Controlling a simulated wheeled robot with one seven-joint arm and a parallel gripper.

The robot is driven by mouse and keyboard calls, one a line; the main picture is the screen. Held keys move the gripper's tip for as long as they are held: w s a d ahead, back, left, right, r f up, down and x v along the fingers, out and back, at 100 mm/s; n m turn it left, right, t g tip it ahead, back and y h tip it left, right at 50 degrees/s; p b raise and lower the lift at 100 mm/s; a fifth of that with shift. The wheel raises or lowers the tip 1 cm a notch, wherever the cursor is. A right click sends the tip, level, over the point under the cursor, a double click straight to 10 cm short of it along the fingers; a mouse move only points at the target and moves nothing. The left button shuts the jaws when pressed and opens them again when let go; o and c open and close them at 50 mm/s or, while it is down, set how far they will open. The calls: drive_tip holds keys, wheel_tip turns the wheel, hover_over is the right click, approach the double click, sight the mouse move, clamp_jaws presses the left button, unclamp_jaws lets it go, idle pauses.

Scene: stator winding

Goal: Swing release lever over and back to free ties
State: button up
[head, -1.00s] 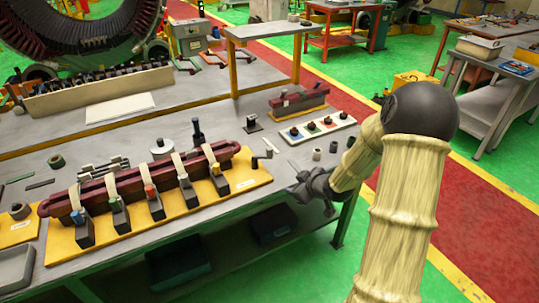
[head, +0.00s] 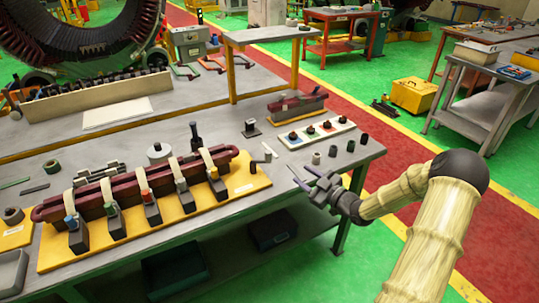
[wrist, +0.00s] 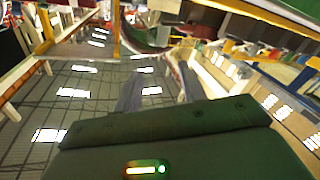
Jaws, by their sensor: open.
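A dark red bar-shaped coil (head: 140,190) lies along a yellow base board (head: 245,183) on the bench. Pale tie straps (head: 173,170) cross it, each above a dark block with a coloured knob. A small lever-like part (head: 262,157) stands at the right end of the board; its exact pose is too small to tell. My gripper (head: 302,176) is right of this part, apart from it, above the bench's front right edge. Its fingers are spread and empty. In the wrist view the two grey fingers (wrist: 158,95) are apart with nothing between them.
A white tray with several dark knobs (head: 315,133) and small grey cylinders (head: 332,150) stand behind my gripper. A small stand (head: 251,128) and a second red coil block (head: 297,105) are farther back.

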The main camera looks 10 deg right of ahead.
sight(268, 158)
drive_tip(key=p+x, duration=0.3)
drive_tip(key=x, duration=1.4)
drive_tip(key=shift+s+a, duration=0.15)
drive_tip(key=shift+a, duration=0.05)
clamp_jaws()
